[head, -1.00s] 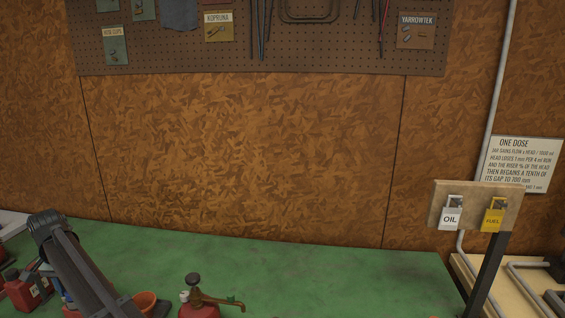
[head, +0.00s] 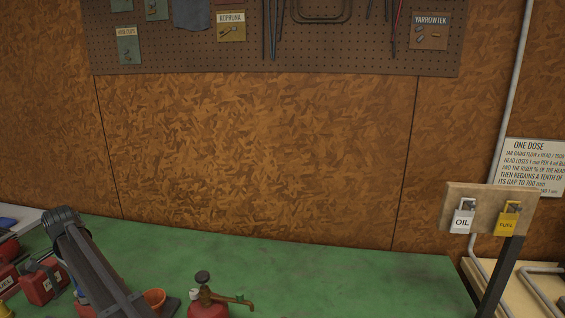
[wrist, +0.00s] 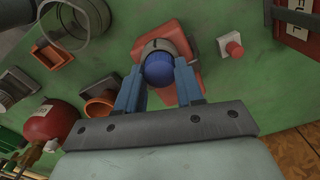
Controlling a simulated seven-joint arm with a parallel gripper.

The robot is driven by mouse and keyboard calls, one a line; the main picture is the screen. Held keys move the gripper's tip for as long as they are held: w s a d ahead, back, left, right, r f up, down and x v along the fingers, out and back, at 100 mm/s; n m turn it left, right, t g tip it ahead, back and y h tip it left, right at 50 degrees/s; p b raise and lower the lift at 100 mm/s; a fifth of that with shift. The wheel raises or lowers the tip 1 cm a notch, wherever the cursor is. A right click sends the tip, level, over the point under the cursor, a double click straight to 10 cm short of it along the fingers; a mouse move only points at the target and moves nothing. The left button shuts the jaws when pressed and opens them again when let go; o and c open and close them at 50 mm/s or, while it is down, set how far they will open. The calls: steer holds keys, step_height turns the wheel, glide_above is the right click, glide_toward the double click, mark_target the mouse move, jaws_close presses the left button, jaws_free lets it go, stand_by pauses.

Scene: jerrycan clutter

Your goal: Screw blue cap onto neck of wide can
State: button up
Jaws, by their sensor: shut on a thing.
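In the wrist view my gripper (wrist: 160,88) has its two blue fingers closed around the sides of the blue cap (wrist: 158,72). The cap sits directly over a grey ring-like neck (wrist: 156,46) on a red can (wrist: 186,36). From this angle I cannot tell whether the cap touches the neck or is threaded on it. The cap hides part of the neck, and the fingers hide part of the can.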

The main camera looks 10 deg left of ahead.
steer(key=m, duration=0.3)
steer(key=o, duration=0.7)
steer(key=shift+c, duration=0.2)
steer(key=shift+r, duration=1.5)
steer(key=o, duration=0.6)
steer(key=shift+c, duration=0.2)
